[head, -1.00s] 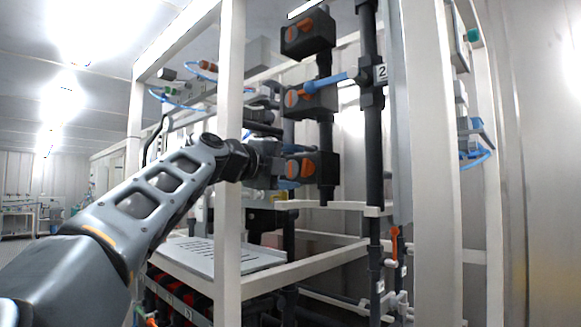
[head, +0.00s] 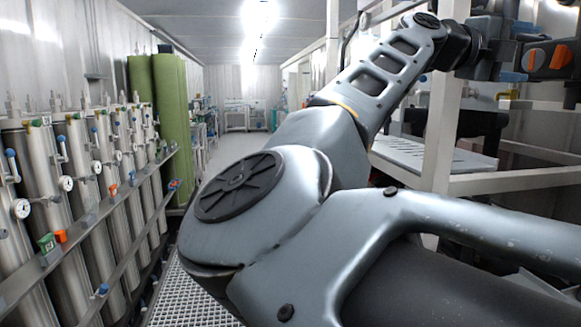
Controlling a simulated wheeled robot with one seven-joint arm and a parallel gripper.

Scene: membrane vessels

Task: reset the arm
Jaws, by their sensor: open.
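My arm crosses the head view from the lower right to the white frame at the upper right. My gripper (head: 503,58) is at the arm's far end, at the upper right, beside a dark valve (head: 548,60) with orange handles. The jaws are open, but the fingers are small and dark against the valve. I cannot tell whether they touch it.
A white post (head: 443,130) and a grey perforated shelf (head: 435,158) stand close to my forearm. On the left is a row of steel vessels (head: 90,190) with gauges and a rail, with green cylinders (head: 175,120) behind. An aisle (head: 215,165) runs back between the two sides.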

